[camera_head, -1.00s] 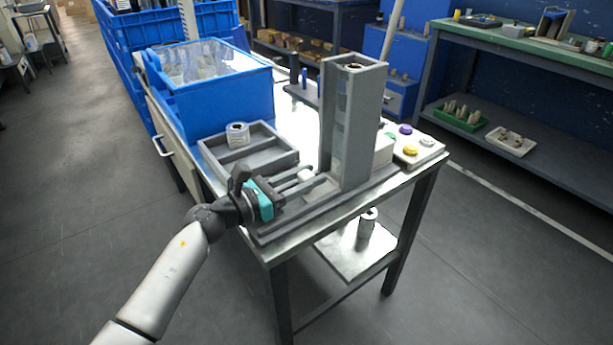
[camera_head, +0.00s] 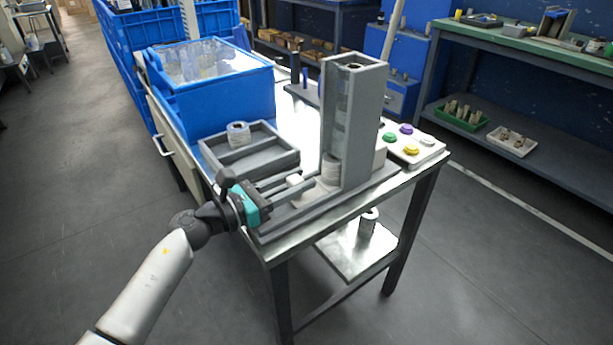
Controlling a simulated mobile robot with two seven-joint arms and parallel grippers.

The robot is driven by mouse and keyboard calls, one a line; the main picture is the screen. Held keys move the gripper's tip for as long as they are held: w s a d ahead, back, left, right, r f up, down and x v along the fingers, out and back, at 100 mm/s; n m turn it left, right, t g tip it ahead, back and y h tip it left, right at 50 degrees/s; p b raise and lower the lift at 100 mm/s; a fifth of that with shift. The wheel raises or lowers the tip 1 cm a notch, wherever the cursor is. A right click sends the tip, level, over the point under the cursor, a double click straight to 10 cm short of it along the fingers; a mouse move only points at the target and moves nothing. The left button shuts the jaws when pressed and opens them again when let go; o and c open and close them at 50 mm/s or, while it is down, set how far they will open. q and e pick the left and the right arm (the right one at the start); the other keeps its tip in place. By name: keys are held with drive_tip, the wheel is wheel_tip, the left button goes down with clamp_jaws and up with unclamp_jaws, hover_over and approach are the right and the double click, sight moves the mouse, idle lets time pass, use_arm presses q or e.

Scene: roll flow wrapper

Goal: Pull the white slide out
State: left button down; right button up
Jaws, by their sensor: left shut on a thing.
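The white slide (camera_head: 296,181) shows as a small pale block in the grey channel at the foot of the tall grey tower (camera_head: 365,125). My left gripper (camera_head: 284,187), with its teal body, reaches in from the left and is shut on the slide; its fingers hide part of it. A pale roll (camera_head: 331,168) stands at the tower's base, just right of the slide. More rolls show dimly in the tower's open side. My right gripper is not in view.
A grey divided tray (camera_head: 250,160) with one roll (camera_head: 238,134) lies behind the gripper. A blue bin (camera_head: 225,105) stands behind it. A button panel (camera_head: 425,150) is at the right. Another roll (camera_head: 368,222) stands on the lower shelf.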

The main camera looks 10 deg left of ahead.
use_arm(q)
drive_tip(key=b+v, duration=0.1)
drive_tip(key=v, duration=0.6)
drive_tip(key=shift+s+a, duration=0.1)
drive_tip(key=shift+s, duration=0.05)
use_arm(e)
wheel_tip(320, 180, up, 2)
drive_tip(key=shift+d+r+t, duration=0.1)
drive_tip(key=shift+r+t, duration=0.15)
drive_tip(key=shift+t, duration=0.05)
use_arm(q)
drive_tip(key=c, duration=0.8)
unclamp_jaws()
drive_tip(key=shift+a, duration=0.1)
drive_tip(key=shift+c, duration=0.2)
drive_tip(key=shift+o, duration=0.7)
drive_tip(key=shift+s+a, duration=0.1)
drive_tip(key=shift+s, duration=0.05)
drive_tip(key=shift+o, duration=1.1)
